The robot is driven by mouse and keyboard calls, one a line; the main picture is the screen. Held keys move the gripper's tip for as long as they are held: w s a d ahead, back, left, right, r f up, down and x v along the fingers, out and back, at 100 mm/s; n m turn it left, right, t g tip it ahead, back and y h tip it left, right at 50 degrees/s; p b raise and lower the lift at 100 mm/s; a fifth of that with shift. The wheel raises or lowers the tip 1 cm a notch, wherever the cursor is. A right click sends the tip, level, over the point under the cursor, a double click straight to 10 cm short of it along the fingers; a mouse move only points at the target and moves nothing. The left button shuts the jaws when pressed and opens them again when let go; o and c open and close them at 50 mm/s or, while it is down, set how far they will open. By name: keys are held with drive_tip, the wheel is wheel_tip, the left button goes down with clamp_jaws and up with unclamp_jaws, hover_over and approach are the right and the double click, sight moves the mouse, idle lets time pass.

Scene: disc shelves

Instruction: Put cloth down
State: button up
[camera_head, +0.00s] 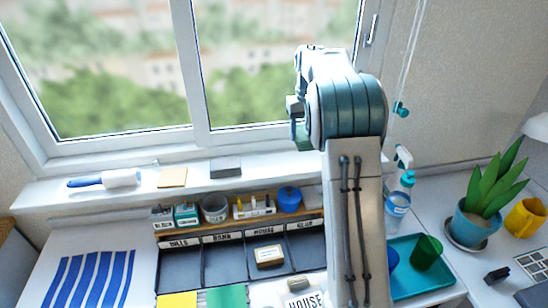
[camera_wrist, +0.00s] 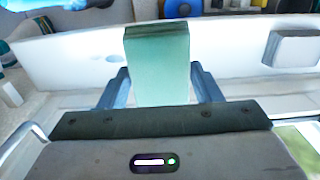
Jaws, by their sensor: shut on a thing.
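The cloth (camera_wrist: 158,70) looks like a pale green folded pad with a darker top edge. In the wrist view it stands upright between the two blue-grey fingers of my gripper (camera_wrist: 158,88), which is shut on it. In the head view my gripper (camera_head: 297,118) is up in front of the window, above the sill, with a small green part of the cloth (camera_head: 301,135) showing below it. My arm hides part of the sill and desk behind it.
Below are an organizer (camera_head: 180,268), a spray bottle (camera_head: 398,205), a teal tray (camera_head: 425,285) and a plant pot (camera_head: 472,226). Bare sill lies between the items.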

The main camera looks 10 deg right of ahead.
drive_tip(key=p, duration=0.2)
hover_over(276, 165)
wheel_tip(276, 165, down, 5)
drive_tip(key=shift+f, duration=0.2)
drive_tip(key=shift+a+f, duration=0.1)
drive_tip(key=shift+f, duration=1.9)
drive_tip(key=shift+f, duration=0.1)
drive_tip(key=o, duration=1.3)
